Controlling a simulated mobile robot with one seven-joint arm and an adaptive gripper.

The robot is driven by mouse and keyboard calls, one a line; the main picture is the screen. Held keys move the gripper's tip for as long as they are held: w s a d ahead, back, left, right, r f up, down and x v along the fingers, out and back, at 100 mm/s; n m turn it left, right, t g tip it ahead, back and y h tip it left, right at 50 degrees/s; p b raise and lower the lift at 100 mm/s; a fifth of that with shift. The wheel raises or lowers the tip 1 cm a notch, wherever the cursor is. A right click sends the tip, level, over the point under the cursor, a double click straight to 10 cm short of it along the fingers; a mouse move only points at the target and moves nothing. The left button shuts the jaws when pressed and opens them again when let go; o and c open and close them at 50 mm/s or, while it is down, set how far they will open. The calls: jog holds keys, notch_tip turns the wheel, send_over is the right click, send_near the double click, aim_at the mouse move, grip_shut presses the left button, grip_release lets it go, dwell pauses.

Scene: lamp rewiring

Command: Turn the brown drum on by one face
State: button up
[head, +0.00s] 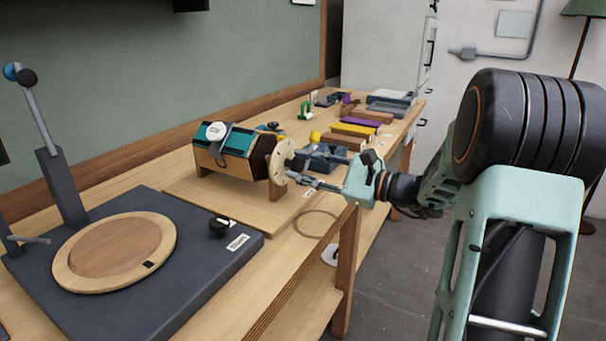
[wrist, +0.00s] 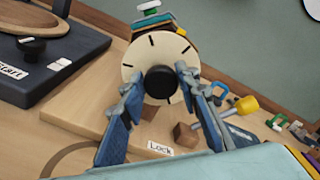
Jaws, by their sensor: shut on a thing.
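The brown drum (head: 258,165) lies on its side in a wooden stand on the bench, with teal faces and a white round piece on top in the head view. A pale disc (wrist: 137,58) with black marks closes its near end, and a black knob (wrist: 161,83) sits at the disc's centre. My gripper (head: 290,165) reaches in from the right. In the wrist view my gripper (wrist: 160,80) has its blue-grey fingers on both sides of the knob, shut on it. Most of the drum is hidden behind the disc there.
A dark turntable base (head: 215,262) with a round wooden plate and a knob stands at the front left. A "Lock" label (wrist: 160,148) lies on the board below the disc, beside a small brown block (wrist: 185,136). Tools and coloured blocks (head: 352,129) lie farther along the bench.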

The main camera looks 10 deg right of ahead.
jog(key=shift+f+n+b, duration=0.25)
jog(key=shift+n+b, duration=0.85)
jog(key=shift+b, duration=0.3)
jog(key=shift+r+n+b, duration=0.15)
jog(key=shift+n+b, duration=0.55)
jog(key=shift+b, duration=0.1)
jog(key=o, duration=1.1)
jog(key=v, duration=1.2)
jog(key=shift+s, duration=0.1)
